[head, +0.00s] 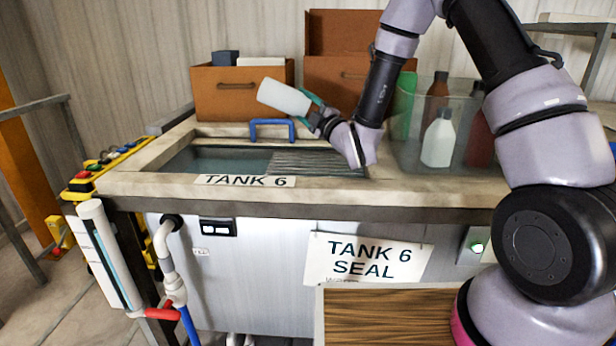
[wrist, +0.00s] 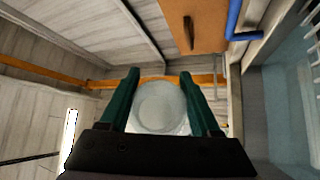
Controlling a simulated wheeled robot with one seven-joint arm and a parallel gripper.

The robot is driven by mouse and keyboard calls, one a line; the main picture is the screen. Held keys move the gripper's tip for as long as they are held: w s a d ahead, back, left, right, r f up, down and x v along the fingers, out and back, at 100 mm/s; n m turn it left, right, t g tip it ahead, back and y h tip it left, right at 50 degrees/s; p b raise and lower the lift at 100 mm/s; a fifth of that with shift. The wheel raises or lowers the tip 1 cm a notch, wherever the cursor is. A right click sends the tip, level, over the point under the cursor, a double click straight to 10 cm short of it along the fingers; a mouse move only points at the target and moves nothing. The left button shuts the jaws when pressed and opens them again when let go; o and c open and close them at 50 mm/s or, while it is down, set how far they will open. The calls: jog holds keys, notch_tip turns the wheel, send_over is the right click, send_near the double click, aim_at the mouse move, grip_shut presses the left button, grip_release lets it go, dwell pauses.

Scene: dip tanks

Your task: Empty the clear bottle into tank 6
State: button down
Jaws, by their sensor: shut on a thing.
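My gripper (head: 312,113) is shut on a clear bottle (head: 284,97), which looks whitish and translucent. The bottle is tilted over on its side, its far end pointing left and slightly up, above the back part of tank 6 (head: 215,160). In the wrist view the round end of the bottle (wrist: 160,107) shows between the two green fingers. Its mouth is not clear to me in either view. Tank 6 is open, with liquid at the left and a ribbed grey cover at the right. The "TANK 6" label (head: 244,181) is on its front rim.
A blue handle (head: 271,123) stands at the tank's back edge. Brown boxes (head: 215,100) stand behind. A clear bin (head: 405,150) at the right holds several bottles, one white (head: 438,143). A "TANK 6 SEAL" sign (head: 366,260) hangs on the front.

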jog(key=shift+d+r+m+t, duration=0.25)
jog(key=shift+r+m+t, duration=0.15)
jog(key=shift+r+m, duration=0.4)
dwell(0.9)
